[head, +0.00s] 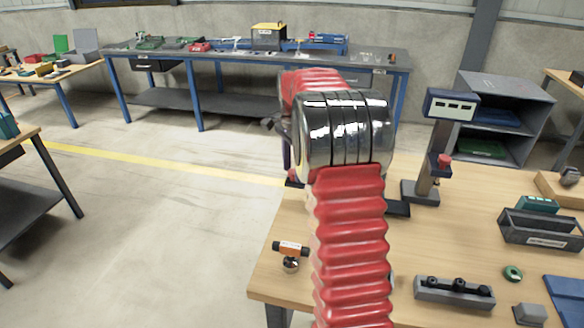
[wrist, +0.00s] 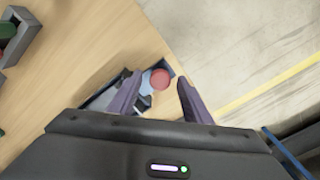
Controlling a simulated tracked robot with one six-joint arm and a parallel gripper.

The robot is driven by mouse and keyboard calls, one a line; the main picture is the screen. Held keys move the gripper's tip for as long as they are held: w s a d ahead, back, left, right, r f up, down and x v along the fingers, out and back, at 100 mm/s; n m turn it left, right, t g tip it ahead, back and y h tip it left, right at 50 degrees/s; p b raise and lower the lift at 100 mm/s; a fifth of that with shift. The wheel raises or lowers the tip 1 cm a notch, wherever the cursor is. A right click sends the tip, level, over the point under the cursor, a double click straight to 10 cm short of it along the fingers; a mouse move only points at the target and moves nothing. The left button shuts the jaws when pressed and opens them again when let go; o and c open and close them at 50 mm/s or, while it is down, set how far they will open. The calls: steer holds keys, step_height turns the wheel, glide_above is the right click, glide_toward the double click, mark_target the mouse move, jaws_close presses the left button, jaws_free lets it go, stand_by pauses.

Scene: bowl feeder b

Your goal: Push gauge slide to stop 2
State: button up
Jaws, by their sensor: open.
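In the wrist view a round red knob (wrist: 160,78) stands on a dark-edged, rail-like fixture (wrist: 170,67) with pale blue parts, near the table edge. I take this to be the gauge slide, but no stop numbers are readable. My gripper (wrist: 158,80) is open, with one finger on each side of the red knob as seen from above. I cannot tell whether either finger touches it. The left finger and gripper body hide part of the fixture. In the head view my arm hides most of the fixture and the gripper.
A column instrument with a display box (head: 451,105) stands on the wooden table (head: 440,240). A grey block with black knobs (head: 454,292), a green ring (head: 513,273) and a dark open bin (head: 541,230) lie to the right.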

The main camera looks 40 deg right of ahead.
steer(key=shift+c, duration=0.4)
jaws_close()
steer(key=shift+a, duration=0.2)
steer(key=shift+d, duration=0.1)
steer(key=shift+s+d, duration=0.1)
